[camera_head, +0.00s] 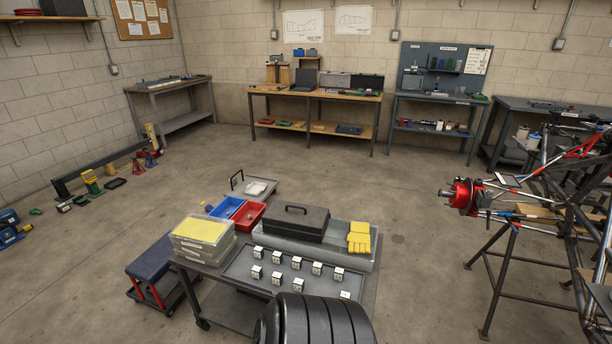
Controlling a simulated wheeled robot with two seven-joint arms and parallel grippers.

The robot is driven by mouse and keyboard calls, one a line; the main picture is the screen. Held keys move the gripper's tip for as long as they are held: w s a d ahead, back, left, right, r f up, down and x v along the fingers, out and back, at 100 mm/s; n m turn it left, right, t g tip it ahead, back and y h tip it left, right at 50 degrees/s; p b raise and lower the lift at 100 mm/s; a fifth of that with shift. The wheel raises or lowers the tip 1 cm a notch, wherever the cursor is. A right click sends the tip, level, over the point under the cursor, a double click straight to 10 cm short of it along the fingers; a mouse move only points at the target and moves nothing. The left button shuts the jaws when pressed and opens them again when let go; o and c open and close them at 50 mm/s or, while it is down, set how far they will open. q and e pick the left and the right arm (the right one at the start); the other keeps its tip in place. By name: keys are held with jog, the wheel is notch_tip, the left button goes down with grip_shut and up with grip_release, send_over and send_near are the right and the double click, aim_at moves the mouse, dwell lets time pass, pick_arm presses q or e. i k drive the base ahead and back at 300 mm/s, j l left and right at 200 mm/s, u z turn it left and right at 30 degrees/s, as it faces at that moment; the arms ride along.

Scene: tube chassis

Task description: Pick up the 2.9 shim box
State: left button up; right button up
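Several small white-and-black boxes (296,263) stand in rows on a grey tray (238,266) on top of a cart in the foreground. One of them (345,295) stands apart at the tray's near right, close to a black ribbed object. The markings on the boxes are too small to read, so I cannot tell which is the 2.9 shim box. Neither of my grippers is in view.
The black ribbed object (315,322) covers the cart's near right part. A dark case (297,223), yellow gloves (359,237) and yellow-topped clear bins (203,232) lie behind and left. A tube chassis (580,210) stands right. Workbenches line the back wall; the floor between is open.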

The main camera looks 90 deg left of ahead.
aim_at(277, 258)
jog(key=u, duration=3)
